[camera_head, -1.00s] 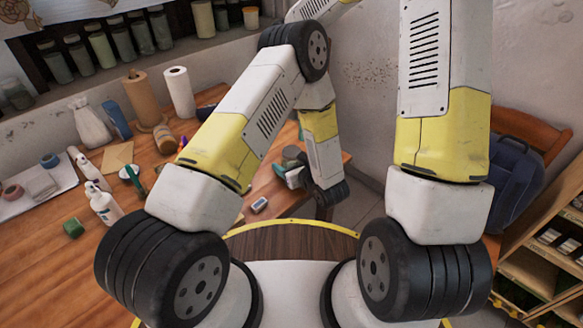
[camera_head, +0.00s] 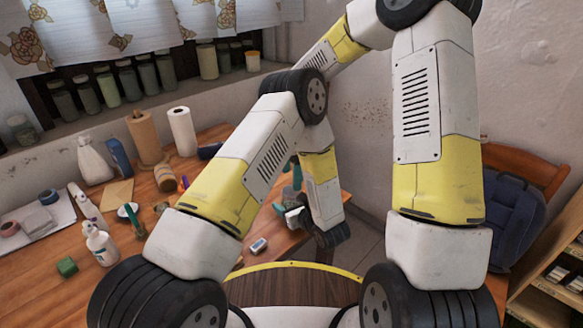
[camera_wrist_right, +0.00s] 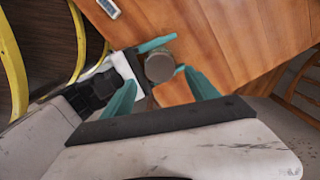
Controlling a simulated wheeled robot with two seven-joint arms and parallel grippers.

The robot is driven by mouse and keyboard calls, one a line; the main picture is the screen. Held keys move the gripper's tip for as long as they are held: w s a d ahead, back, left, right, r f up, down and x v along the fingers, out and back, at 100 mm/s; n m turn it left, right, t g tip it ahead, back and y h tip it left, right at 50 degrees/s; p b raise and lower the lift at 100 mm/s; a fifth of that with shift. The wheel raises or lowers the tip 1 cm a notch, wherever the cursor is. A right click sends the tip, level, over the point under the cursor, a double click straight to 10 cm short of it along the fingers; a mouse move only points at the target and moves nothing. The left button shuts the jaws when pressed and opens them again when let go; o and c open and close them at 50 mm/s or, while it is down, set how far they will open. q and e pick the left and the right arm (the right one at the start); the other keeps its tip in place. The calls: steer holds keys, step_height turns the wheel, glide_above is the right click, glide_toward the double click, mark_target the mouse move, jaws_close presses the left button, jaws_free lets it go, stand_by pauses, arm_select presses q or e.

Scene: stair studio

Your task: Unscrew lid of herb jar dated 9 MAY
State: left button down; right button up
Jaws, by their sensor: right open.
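The jar's round grey-brown lid (camera_wrist_right: 159,67) faces me in the right wrist view; the jar body and any date are hidden below it. My left gripper (camera_wrist_right: 173,56) comes in from the side, with teal fingers around the jar beneath the lid, and looks shut on it. My right gripper (camera_wrist_right: 160,78) is open, its two teal fingers reaching toward the lid from either side, apart from it. In the head view the right gripper (camera_head: 292,182) shows partly behind my left forearm, just above the left gripper's white body; the jar is mostly hidden there.
The wooden table (camera_head: 130,265) holds a white spray bottle (camera_head: 100,244), a green block (camera_head: 67,266), paper rolls (camera_head: 182,131) and a small device (camera_head: 259,245). Several jars (camera_head: 131,82) stand on the window ledge. A chair with a blue backpack (camera_head: 508,215) is at right.

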mark_target(291, 191)
steer(key=shift+f, duration=2.65)
